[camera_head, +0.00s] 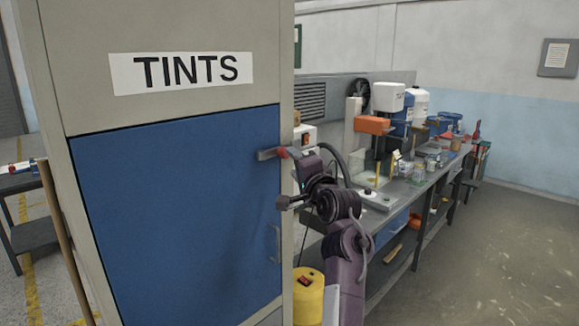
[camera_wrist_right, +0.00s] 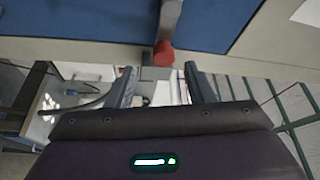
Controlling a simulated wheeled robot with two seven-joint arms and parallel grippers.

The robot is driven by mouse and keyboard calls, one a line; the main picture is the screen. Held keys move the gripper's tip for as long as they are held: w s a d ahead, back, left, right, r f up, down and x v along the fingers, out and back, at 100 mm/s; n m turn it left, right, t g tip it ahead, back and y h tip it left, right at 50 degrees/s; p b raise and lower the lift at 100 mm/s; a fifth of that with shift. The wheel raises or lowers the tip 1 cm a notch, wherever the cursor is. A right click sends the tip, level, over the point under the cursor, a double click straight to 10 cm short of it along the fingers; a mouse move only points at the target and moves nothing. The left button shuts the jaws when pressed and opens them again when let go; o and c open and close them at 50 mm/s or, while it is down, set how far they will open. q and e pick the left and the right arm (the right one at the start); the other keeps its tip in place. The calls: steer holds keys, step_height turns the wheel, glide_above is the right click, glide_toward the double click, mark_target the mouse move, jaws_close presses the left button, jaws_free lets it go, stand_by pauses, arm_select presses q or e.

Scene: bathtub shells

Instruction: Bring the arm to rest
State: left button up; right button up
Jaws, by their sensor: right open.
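My right arm (camera_head: 345,250) is purple and reaches up from the bottom of the head view, beside the right edge of the tints cabinet. My right gripper (camera_wrist_right: 159,75) is open in the wrist view, with nothing held between its fingers. A grey lever handle (camera_head: 267,154) with a red end sticks out near the top right of the blue cabinet door (camera_head: 180,200). In the wrist view the handle's red end (camera_wrist_right: 163,54) shows just past the fingertips; I cannot tell whether they touch. My left gripper is not in view.
The tall cabinet (camera_head: 55,60) fills the left. A long workbench (camera_head: 405,195) with jars and machines runs along the right side. A yellow container (camera_head: 308,290) stands low beside my arm. A wooden pole (camera_head: 65,245) leans at the left. The floor at the right is clear.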

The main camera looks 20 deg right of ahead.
steer(key=shift+s, duration=0.5)
